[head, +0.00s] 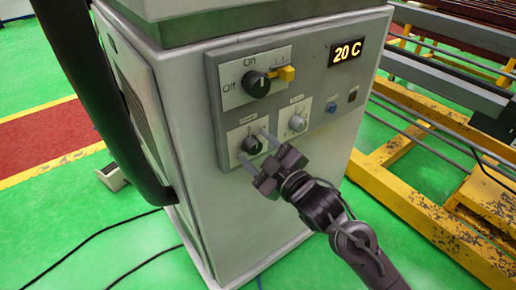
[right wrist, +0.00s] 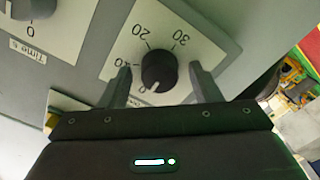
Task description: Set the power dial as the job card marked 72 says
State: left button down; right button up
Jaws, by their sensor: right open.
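The power dial (head: 251,145) is a dark round knob on a white scale plate, low left on the panel in the head view. It also shows in the right wrist view (right wrist: 158,70), with a white pointer line towards the bottom of the picture, near a figure that looks like 0. Figures 20 and 30 are readable on its scale; a finger partly covers another. My right gripper (head: 252,142) is open, one finger on each side of the dial; in the right wrist view (right wrist: 159,74) gaps show between fingers and knob. No job card is in view. My left gripper is out of view.
Beside it is a second dial (head: 297,123), marked Time s in the wrist view. Above are an On/Off switch (head: 257,84) with a yellow tab and a display (head: 347,50) reading 20 C. A yellow frame (head: 430,170) stands right; cables lie on the green floor.

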jog(key=c, duration=1)
jog(key=shift+r+m+p, duration=0.2)
jog(key=shift+m+p, duration=0.8)
jog(key=shift+p, duration=0.2)
jog(key=m+p, duration=0.4)
jog(key=shift+m, duration=0.3)
jog(key=m+p, duration=0.3)
jog(key=shift+f+m+p, duration=0.15)
jog(key=shift+m+p, duration=0.65)
jog(key=shift+m, duration=0.3)
jog(key=o, duration=1)
